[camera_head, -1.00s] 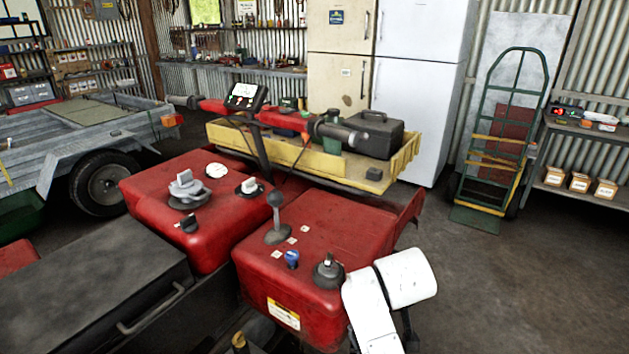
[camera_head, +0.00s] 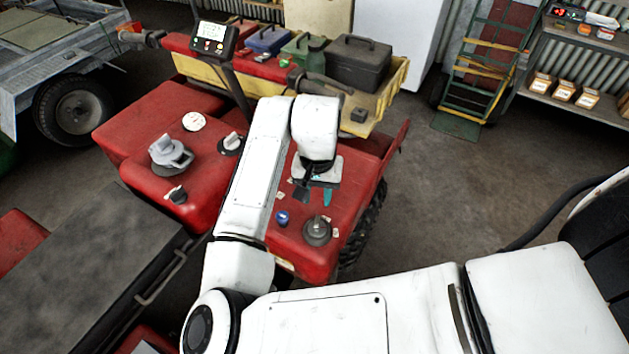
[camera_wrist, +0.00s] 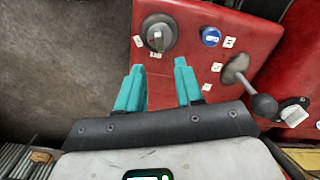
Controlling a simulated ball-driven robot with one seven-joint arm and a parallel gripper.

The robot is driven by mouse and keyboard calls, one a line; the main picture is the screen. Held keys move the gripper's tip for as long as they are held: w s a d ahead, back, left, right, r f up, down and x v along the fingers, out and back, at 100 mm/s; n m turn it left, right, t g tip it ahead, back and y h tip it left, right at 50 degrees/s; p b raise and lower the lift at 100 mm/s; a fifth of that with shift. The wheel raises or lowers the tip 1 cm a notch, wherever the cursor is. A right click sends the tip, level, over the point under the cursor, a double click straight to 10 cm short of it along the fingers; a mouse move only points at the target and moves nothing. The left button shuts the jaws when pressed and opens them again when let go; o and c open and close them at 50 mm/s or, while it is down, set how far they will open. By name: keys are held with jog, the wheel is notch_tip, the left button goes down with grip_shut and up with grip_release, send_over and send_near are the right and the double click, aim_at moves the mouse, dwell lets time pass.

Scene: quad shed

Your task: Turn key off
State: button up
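My gripper (camera_wrist: 158,66) is open and empty, with two teal fingers pointing down at the red body (camera_head: 345,212). In the head view my gripper (camera_head: 313,193) hangs above the red body's right part. A round grey rotary switch with a raised grip (camera_wrist: 157,36) sits just beyond the fingertips in the wrist view, apart from them. It also shows in the head view (camera_head: 317,231). A smaller dark switch (camera_head: 176,195) sits on the left red part. I cannot tell for certain which of these is the key.
A blue knob (camera_wrist: 211,36) sits beside the rotary switch. A ball-topped lever (camera_wrist: 262,105) and a white switch (camera_wrist: 293,112) stand to the right in the wrist view. A large grey knob (camera_head: 170,154) is on the left red part. Concrete floor (camera_head: 455,190) is open at right.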

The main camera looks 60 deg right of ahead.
aim_at(317, 220)
jog(key=shift+f+b, duration=3.7)
jog(key=shift+f, duration=1.7)
jog(key=shift+c, duration=0.5)
grip_shut()
jog(key=shift+r, duration=0.1)
